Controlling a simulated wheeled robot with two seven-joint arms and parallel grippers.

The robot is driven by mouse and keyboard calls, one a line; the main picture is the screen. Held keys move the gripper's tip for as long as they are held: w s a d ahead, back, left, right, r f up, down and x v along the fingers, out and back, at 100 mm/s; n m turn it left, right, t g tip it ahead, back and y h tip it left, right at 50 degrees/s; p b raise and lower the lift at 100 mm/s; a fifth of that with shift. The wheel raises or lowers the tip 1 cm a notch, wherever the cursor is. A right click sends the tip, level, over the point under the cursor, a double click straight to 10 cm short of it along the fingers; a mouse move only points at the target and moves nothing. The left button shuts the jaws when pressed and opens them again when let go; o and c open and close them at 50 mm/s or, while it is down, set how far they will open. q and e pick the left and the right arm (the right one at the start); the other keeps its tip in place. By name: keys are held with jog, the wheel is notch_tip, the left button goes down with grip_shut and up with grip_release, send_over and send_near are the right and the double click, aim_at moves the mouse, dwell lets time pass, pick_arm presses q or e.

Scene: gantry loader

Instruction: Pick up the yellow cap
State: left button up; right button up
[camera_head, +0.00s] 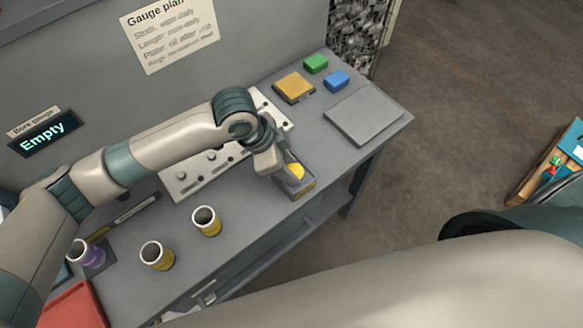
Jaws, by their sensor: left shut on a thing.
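The yellow cap (296,172) shows as a small yellow round shape at a small grey open box (304,190) near the front edge of the grey bench. My left gripper (284,172) reaches down over the box and is shut on the yellow cap. The fingers and wrist hide part of the cap. I cannot tell whether the cap still touches the box. My right gripper is out of view.
Two yellow-banded cylinders (157,256) (206,221) and a purple-banded one (88,253) stand to the left. A perforated pale plate (195,172) lies behind. A red tray (72,308) is front left.

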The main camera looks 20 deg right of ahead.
pick_arm(q)
jog(key=shift+r, duration=0.1)
jog(key=shift+r+b, duration=0.4)
jog(key=shift+r, duration=0.15)
notch_tip(320, 180, up, 2)
jog(key=shift+r+b, duration=0.15)
jog(key=shift+b, duration=0.4)
jog(key=s+d+r+b, duration=0.3)
jog(key=s+d+r, duration=0.4)
jog(key=s+d, duration=0.1)
jog(key=shift+s+r, duration=0.2)
jog(key=shift+s, duration=0.15)
jog(key=shift+r, duration=0.1)
jog(key=shift+a+r+p, duration=0.1)
jog(key=shift+r+p, duration=2.05)
